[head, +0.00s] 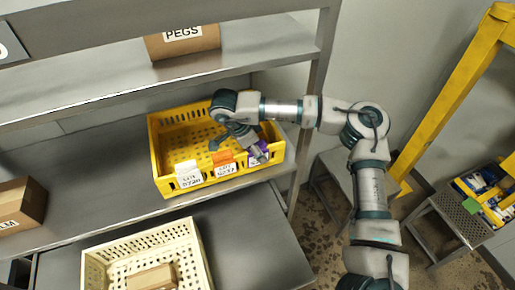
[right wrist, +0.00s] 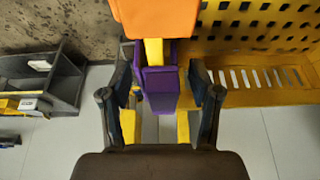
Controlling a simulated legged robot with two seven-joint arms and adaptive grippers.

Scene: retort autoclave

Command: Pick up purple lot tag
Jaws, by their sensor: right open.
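The purple lot tag (head: 258,153) hangs on the front rim of the yellow crate (head: 158,160), near its right corner. It also shows in the right wrist view (right wrist: 160,90), between the two open fingers. My right gripper (right wrist: 162,110) is open around the tag, with a visible gap on each side. In the head view the right gripper (head: 238,146) reaches down over the crate's front right part and covers some of the tag. My left gripper is not in view.
An orange tag (head: 223,161) hangs close to the left of the purple one, and a white tag (head: 188,174) farther left. A cream crate (head: 190,235) with a box stands below in front. A shelf (head: 200,70) with a PEGS box (head: 183,44) overhangs behind.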

